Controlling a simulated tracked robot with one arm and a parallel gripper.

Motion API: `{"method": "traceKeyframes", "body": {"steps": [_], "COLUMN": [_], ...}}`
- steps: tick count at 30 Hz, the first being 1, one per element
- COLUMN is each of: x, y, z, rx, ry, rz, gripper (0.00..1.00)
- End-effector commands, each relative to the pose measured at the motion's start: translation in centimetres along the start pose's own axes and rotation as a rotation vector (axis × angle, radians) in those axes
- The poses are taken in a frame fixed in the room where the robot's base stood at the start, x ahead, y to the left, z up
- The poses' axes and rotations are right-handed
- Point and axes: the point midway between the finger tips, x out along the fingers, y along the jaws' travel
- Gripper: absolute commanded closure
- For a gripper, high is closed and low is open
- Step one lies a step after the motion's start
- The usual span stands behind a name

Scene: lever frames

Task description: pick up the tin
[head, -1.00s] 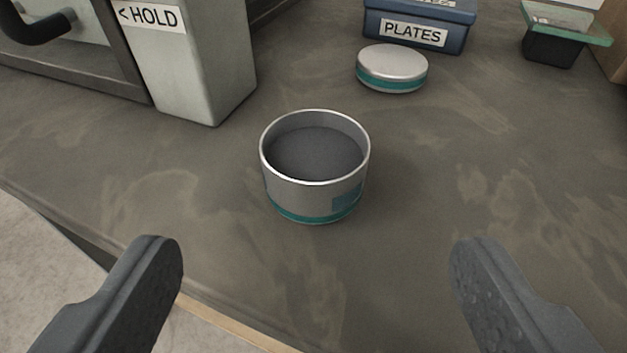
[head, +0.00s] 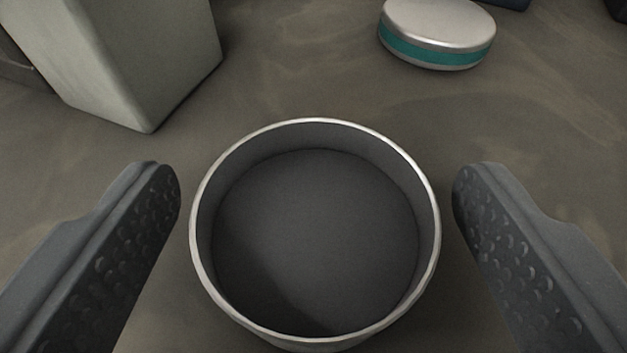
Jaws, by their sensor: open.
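The tin (head: 316,235) is a round, open-topped metal can with a silver rim and a dark grey inside. It stands upright on the counter, in the lower middle of the view. My gripper (head: 316,190) is open, with one dark, dimpled finger on each side of the tin. A narrow gap shows between each fingertip and the rim, so neither appears to touch it. The tin's outer wall is mostly hidden below its rim.
A silver lid with a teal band (head: 437,35) lies on the counter behind the tin, to the right. A pale grey block-like post (head: 125,60) stands at the upper left. The counter (head: 300,85) between them is bare.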

Motion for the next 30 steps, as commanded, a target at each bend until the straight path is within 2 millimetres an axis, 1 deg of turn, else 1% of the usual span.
{"method": "traceKeyframes", "body": {"steps": [1, 3, 7, 12, 18, 19, 20, 21, 23, 24, 30], "x": [0.8, 1.5, 2.5, 3.0, 3.0, 3.0, 3.0, 3.0, 3.0, 3.0, 3.0], "y": [0.1, 0.1, 0.0, 0.0, 0.0, 0.0, 0.0, 0.0, 0.0, 0.0, 0.0], "z": [0.2, 0.2, -0.1, -0.1, -0.1, -0.1, 0.0, 0.0, 0.0, 0.0, 0.0], "rx": [0.0, 0.0, 0.001, -0.001, -0.001, -0.001, -0.001, -0.001, -0.001, -0.001, -0.001], "ry": [0.001, 0.001, 0.004, 0.003, 0.002, 0.002, 0.002, 0.002, 0.002, 0.002, 0.002], "rz": [0.0, 0.001, -0.001, -0.001, 0.0, 0.0, 0.0, 0.0, 0.0, 0.0, 0.0], "gripper": [0.24, 0.24, 0.24, 0.24, 0.24, 0.27, 0.35, 0.46, 0.63, 0.74, 0.74]}}
